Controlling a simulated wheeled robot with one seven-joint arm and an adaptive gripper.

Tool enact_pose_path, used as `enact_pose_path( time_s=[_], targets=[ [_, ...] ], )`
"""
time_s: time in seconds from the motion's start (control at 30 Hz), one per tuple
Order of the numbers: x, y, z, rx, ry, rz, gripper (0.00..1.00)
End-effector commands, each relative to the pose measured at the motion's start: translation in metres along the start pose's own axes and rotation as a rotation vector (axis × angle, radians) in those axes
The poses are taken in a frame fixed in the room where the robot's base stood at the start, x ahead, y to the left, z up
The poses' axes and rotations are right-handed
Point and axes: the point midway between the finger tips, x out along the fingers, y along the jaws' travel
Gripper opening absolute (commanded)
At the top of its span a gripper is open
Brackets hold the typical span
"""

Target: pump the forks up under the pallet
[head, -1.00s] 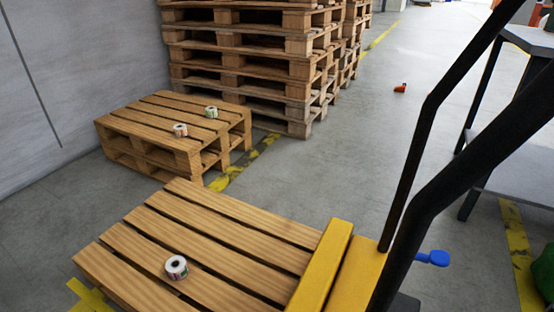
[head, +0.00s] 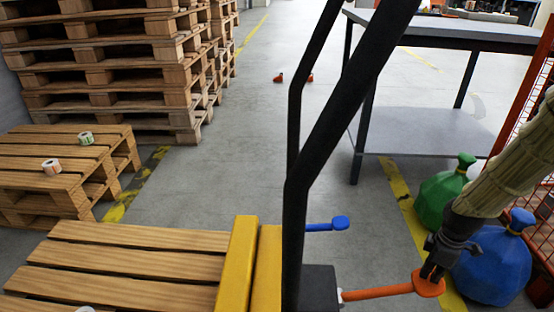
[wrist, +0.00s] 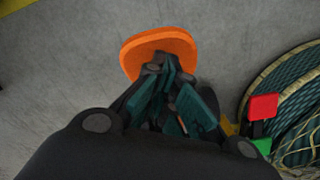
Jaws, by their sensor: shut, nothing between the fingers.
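A wooden pallet (head: 150,240) sits at the lower left, against the yellow frame (head: 240,268) of the pallet truck. Its forks are hidden under the pallet. The truck's black handle (head: 295,215) rises through the middle of the head view. An orange pedal (head: 400,289) sticks out to the right from the dark base, and a blue pedal (head: 325,225) lies farther back. My gripper (head: 430,276) is shut and empty, with its fingertips at the orange pedal's wide end. In the wrist view the orange pad (wrist: 155,45) lies just past the fingertips. I cannot tell whether they touch.
Green (head: 440,198) and blue (head: 490,265) bags stand beside my arm at the right, near a red mesh guard (head: 520,110). A grey table (head: 425,130) stands behind. Stacked pallets (head: 110,70) fill the left back. Open floor (head: 250,150) lies between.

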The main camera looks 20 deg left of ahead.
Motion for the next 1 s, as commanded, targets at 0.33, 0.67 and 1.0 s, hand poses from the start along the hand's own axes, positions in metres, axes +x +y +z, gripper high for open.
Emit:
enact_pose_path(
  time_s=[0.33,0.67,1.0],
  targets=[
    [0.030,-0.003,0.000,0.000,-0.001,-0.007,0.00],
    [0.073,-0.003,0.000,0.000,-0.001,-0.007,0.00],
    [0.117,-0.003,-0.001,-0.001,0.000,-0.006,0.00]
  ],
)
